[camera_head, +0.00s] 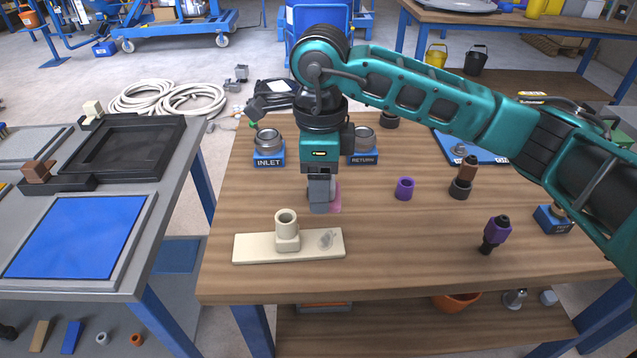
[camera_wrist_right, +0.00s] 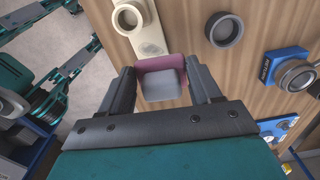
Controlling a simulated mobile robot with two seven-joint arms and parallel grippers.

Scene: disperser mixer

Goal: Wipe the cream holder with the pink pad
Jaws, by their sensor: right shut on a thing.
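The cream holder (camera_head: 252,248) is a flat plate with an upright round socket (camera_head: 287,222) on it, near the table's front edge. A grey smudge (camera_head: 327,239) marks the plate right of the socket. The holder also shows at the top of the right wrist view (camera_wrist_right: 147,32). My right gripper (camera_head: 319,205) points down just behind the plate, shut on the grey block of the pink pad. The pink pad (camera_head: 335,196) is mostly hidden behind the gripper; its pink edge shows in the wrist view (camera_wrist_right: 158,63), close to the plate's smudged end. My left gripper is not in view.
Behind the gripper stand the INLET (camera_head: 268,158) and RETURN (camera_head: 363,158) blocks with metal rings. A purple ring (camera_head: 405,188) and a purple-black fitting (camera_head: 495,233) stand to the right. Wood is bare between the plate and that fitting. A grey table (camera_head: 160,215) stands left across a gap.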

